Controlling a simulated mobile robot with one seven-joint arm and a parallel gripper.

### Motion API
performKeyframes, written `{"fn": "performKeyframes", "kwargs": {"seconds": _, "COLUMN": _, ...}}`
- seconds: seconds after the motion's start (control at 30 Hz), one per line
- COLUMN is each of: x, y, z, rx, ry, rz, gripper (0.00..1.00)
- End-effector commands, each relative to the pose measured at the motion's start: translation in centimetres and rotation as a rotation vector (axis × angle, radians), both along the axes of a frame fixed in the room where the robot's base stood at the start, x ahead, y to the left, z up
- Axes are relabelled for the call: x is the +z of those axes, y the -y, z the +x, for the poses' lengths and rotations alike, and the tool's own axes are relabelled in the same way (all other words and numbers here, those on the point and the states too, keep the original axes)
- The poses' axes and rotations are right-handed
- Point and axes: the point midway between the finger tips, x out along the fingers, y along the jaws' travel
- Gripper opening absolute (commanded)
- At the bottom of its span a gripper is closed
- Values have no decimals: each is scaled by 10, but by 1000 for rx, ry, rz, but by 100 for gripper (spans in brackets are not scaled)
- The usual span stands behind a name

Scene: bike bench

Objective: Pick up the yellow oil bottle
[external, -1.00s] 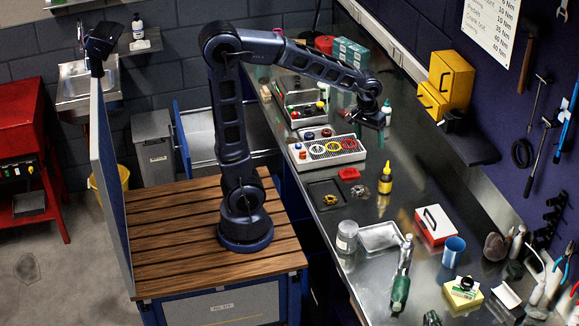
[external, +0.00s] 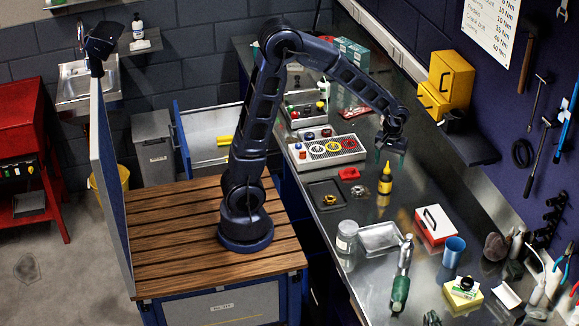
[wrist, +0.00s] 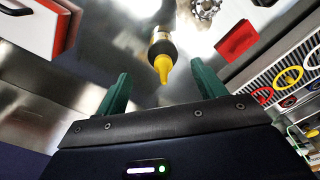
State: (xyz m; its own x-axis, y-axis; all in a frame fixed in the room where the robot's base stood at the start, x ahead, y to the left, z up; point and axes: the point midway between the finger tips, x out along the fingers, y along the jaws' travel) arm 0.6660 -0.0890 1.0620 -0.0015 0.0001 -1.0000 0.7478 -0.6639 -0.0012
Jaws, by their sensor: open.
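The yellow oil bottle (external: 385,182) stands upright on the steel bench, with a dark body band and a yellow nozzle. In the wrist view the bottle (wrist: 162,50) shows its yellow tip pointing toward my gripper, between the line of the two green fingers. My gripper (external: 391,160) is open and empty, above the bottle in the external view. In the wrist view my gripper (wrist: 162,88) has its fingers spread wide, with the bottle's nozzle near the gap. No contact with the bottle shows.
A white perforated tray (external: 330,150) with coloured rings lies to the left behind the bottle. A red piece (external: 349,174) and a dark tray (external: 325,194) are left of it. A red-and-white box (external: 435,225) stands in front to the right. The wall shelf (external: 470,148) is to the right.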

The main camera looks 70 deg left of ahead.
Motion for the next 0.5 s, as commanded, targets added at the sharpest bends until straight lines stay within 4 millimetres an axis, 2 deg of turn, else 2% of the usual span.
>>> {"fn": "performKeyframes", "kwargs": {"seconds": 0.17, "x": -9, "y": -1, "z": 0, "rx": 0, "ry": 0, "rz": 0, "gripper": 69}}
{"fn": "performKeyframes", "kwargs": {"seconds": 0.5, "x": -51, "y": -5, "z": -1, "rx": -1, "ry": 0, "rz": 0, "gripper": 69}}
